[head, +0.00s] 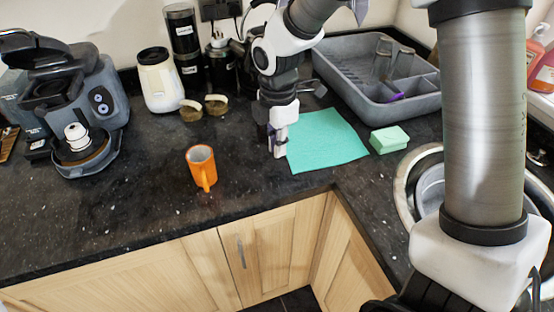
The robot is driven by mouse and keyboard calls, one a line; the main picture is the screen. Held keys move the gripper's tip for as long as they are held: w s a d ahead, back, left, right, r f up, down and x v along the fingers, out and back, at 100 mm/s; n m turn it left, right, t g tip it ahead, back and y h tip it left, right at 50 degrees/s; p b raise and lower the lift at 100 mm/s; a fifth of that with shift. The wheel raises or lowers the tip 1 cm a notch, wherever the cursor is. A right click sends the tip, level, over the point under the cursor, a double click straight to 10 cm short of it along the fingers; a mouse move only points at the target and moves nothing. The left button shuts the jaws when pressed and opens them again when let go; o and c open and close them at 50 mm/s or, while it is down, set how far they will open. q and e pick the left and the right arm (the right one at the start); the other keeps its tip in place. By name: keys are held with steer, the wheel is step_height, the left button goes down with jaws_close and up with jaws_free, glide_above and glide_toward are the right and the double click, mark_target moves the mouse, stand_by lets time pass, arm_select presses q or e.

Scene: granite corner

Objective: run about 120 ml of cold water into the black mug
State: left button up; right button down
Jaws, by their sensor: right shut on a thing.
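My right gripper (279,143) points down at the left edge of the teal mat, in the middle of the head view. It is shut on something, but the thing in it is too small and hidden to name. A small dark shape (313,88) shows just right of the wrist; I cannot tell what it is. I cannot make out the black mug for certain. An orange mug (201,168) stands upright on the counter, left of and nearer than my right gripper. The round sink (405,172) at the right is partly hidden by my arm. I see no tap clearly. My left gripper is not in view.
The teal mat (328,142) lies flat, with a green sponge (389,138) right of it. A grey dish rack (350,88) stands behind. A coffee machine (75,105), cream jug (160,82) and black canisters (183,40) line the back. The left front counter is clear.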

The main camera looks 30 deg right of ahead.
step_height(320, 180, up, 2)
steer(key=shift+r, duration=0.1)
steer(key=shift+w, duration=0.1)
